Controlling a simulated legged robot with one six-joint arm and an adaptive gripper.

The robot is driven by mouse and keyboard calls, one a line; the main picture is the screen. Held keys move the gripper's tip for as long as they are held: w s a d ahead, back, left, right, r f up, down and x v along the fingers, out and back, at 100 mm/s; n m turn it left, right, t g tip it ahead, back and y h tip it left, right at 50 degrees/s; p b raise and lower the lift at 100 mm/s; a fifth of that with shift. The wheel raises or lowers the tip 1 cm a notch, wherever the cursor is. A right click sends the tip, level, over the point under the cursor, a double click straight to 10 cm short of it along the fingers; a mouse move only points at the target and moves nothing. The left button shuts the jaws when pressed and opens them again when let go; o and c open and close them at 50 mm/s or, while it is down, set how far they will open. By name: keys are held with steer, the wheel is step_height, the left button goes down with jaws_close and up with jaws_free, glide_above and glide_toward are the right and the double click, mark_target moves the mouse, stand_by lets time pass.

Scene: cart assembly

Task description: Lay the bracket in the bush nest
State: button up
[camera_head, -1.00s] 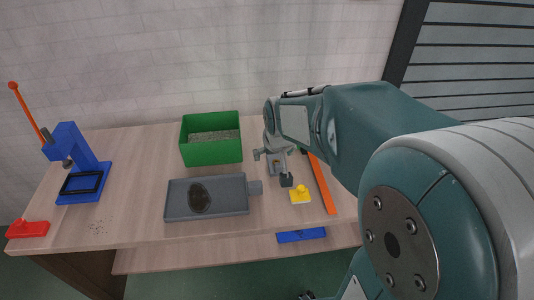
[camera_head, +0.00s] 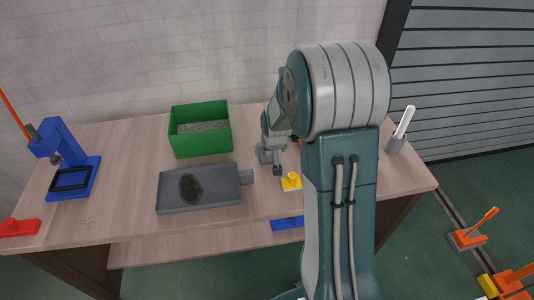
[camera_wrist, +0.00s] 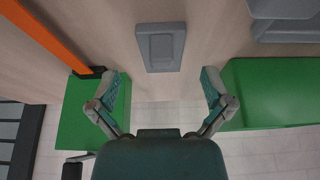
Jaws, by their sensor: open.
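My gripper (camera_wrist: 159,74) is open and empty in the wrist view. A small grey block with a raised or recessed rectangle (camera_wrist: 160,48) lies on the table just beyond the fingertips, centred between them and apart from them. I cannot tell whether it is the bracket or the nest. In the head view my gripper (camera_head: 270,158) is over the table, right of the green bin, and my arm hides much of the area behind it. No part can be named surely as the bush nest.
A green bin (camera_head: 204,147) with grey contents and a grey fixture with a dark oval (camera_head: 225,191) stand left of my gripper. An orange bar (camera_wrist: 52,37) and a green block (camera_wrist: 75,120) show in the wrist view. A blue press (camera_head: 74,176) stands far left.

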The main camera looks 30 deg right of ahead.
mark_target(269, 153)
steer(key=x, duration=0.5)
steer(key=shift+w+r, duration=0.1)
steer(key=shift+w, duration=0.1)
steer(key=c, duration=1.1)
steer(key=shift+c, duration=0.2)
steer(key=shift+r, duration=0.1)
steer(key=shift+r, duration=0.2)
steer(key=v, duration=0.3)
steer(key=shift+w+r, duration=0.25)
steer(key=shift+r, duration=0.1)
steer(key=s+r, duration=0.1)
steer(key=r, duration=0.1)
steer(key=s+a+r, duration=0.1)
steer(key=s+r, duration=0.1)
steer(key=shift+s+r, duration=0.3)
steer(key=s+a+r, duration=0.2)
steer(key=s+r, duration=0.2)
steer(key=s, duration=0.5)
steer(key=shift+s+a+r, duration=0.2)
steer(key=shift+a+r, duration=0.05)
